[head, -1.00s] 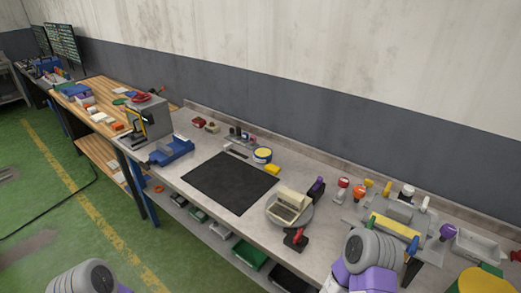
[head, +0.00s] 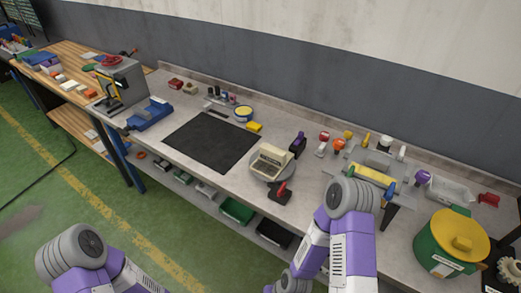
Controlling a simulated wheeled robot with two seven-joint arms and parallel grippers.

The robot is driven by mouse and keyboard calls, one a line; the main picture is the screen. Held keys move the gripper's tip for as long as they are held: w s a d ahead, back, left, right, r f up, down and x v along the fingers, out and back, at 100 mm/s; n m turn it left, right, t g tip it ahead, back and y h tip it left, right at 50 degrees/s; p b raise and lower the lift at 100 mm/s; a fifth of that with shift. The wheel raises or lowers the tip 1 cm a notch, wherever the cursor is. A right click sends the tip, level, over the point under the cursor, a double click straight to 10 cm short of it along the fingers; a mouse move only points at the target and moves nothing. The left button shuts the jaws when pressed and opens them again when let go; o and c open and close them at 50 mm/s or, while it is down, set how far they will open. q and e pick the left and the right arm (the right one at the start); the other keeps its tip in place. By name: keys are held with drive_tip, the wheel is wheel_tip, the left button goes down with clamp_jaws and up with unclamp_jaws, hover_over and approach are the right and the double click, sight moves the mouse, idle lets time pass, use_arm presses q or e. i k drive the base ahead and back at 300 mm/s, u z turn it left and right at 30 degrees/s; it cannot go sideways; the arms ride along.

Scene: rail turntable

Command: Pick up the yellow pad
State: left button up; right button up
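A small yellow block (head: 255,127), which looks like the yellow pad, lies on the grey bench top (head: 225,187). It is just right of a round blue, white and yellow tin (head: 243,113) and beyond the right back corner of a black mat (head: 212,141). Parts of both my arms show along the bottom, but neither gripper can be seen. Nothing covers the yellow block by the tin.
A beige device on a round turntable (head: 271,165) stands right of the mat, with a red-handled black tool (head: 282,192) in front. A grey press (head: 121,83) and blue vise (head: 150,114) stand left. A fixture (head: 375,160) with coloured knobs and the green bin (head: 447,243) are right.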

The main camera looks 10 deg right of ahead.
sight(255, 127)
drive_tip(key=u, duration=1.7)
drive_tip(key=i, duration=1.55)
drive_tip(key=z, duration=2.5)
